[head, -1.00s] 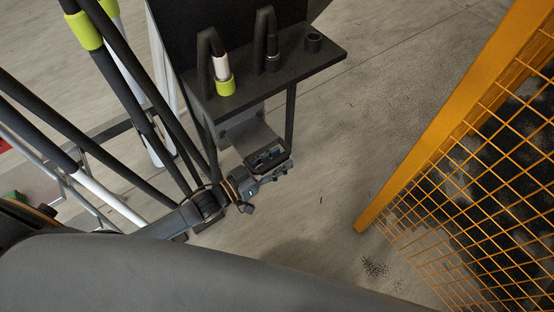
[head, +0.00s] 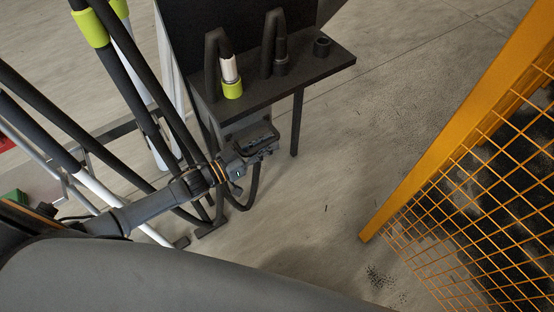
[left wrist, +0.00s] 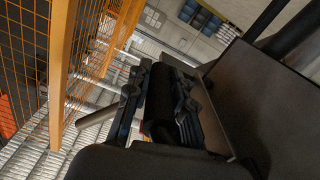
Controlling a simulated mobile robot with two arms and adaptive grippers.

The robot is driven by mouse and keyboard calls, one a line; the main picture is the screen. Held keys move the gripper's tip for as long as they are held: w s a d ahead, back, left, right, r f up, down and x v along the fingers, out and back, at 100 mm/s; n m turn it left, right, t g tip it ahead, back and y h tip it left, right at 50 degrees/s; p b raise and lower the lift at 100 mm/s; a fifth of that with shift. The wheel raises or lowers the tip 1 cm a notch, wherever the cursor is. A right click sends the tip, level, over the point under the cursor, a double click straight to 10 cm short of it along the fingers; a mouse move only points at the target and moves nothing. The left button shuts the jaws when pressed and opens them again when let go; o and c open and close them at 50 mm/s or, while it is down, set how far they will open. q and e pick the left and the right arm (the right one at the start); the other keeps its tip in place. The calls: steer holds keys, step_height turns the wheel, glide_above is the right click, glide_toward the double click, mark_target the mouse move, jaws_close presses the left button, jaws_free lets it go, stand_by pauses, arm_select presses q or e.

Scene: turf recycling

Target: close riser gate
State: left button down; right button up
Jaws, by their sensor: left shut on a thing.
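The riser gate (head: 247,126) is a grey sliding plate below the dark shelf of the stand, in the middle of the head view. Only a short part of it shows outside the stand. Its dark handle (head: 258,137) is at the outer end. My left gripper (head: 262,148) is shut on this handle, close against the stand. In the left wrist view the fingers (left wrist: 160,104) lie on both sides of a dark bar, the handle. My right gripper is not in view.
An orange mesh fence (head: 450,130) stands at the right. The concrete floor (head: 330,190) between is clear.

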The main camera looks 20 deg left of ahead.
arm_select(q)
steer(key=shift+w+a, duration=0.65)
steer(key=shift+a, duration=0.2)
steer(key=c, duration=1.3)
jaws_free()
steer(key=shift+s+d, duration=0.1)
steer(key=shift+d, duration=0.05)
steer(key=shift+o, duration=0.8)
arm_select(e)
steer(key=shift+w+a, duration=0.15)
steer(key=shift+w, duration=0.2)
arm_select(q)
steer(key=v, duration=1.2)
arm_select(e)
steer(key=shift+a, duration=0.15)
